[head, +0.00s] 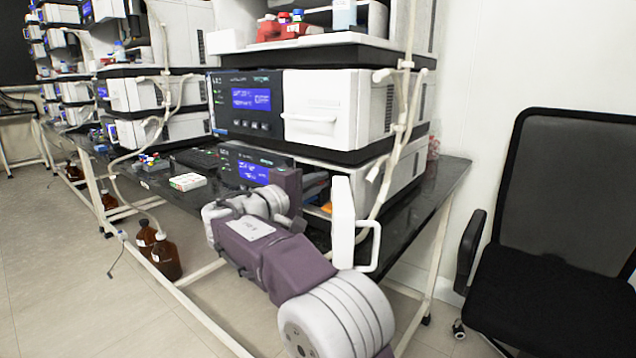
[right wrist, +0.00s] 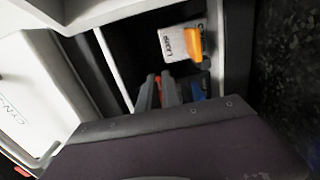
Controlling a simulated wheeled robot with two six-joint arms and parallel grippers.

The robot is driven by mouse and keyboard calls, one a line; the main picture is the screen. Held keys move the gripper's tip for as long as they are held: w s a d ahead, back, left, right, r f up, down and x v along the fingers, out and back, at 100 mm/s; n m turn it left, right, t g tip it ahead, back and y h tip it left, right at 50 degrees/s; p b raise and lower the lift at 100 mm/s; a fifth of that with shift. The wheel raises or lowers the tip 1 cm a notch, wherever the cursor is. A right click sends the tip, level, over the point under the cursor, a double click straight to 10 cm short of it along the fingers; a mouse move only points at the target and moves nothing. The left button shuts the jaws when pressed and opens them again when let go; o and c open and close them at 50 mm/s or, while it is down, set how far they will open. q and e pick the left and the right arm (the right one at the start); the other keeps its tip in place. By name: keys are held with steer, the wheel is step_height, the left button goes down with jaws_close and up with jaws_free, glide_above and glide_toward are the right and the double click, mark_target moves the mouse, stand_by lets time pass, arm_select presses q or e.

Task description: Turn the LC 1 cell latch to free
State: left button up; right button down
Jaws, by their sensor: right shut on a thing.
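The cell latch (right wrist: 193,45) is an orange lever on a small pale plate with dark lettering, inside a dark compartment. Its orange also shows low in the compartment in the head view (head: 326,207). My right gripper (right wrist: 165,82) is inside this compartment, its grey fingers close together just below the lever in the wrist view. The lettering is too small to read surely. The white door (head: 343,222) of the lower LC unit stands open. My left gripper is not in view.
The open door's handle (head: 370,246) juts out beside my right arm. Red and blue bits (right wrist: 197,90) show near the fingers. Other units (head: 318,107) are stacked above. A black chair (head: 560,200) stands right. Brown bottles (head: 166,257) stand on the floor at left.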

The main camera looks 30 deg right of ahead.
steer(key=c, duration=1.5)
jaws_free()
steer(key=shift+c, duration=0.2)
steer(key=shift+f, duration=0.1)
